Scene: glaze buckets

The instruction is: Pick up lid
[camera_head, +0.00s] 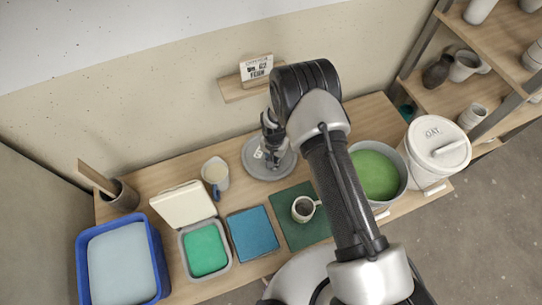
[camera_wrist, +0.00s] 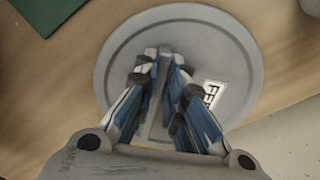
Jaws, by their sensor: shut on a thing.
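A round grey lid (camera_head: 257,170) with a small white label is at the back middle of the wooden table in the head view. It fills much of the wrist view (camera_wrist: 120,60), where a raised bar handle (camera_wrist: 164,60) crosses its middle. My gripper (camera_wrist: 163,68) is over the lid with its fingers on both sides of the handle, shut on it. In the head view my gripper (camera_head: 271,156) points down at the lid and partly hides it. I cannot tell whether the lid touches the table.
A bucket of green glaze (camera_head: 376,174) and a white lidded bucket (camera_head: 435,148) stand at the right. A pitcher (camera_head: 216,175) is left of the lid. A mug (camera_head: 304,208) sits on a dark green mat (camera_head: 290,233) in front. A small wall shelf (camera_head: 237,90) is behind.

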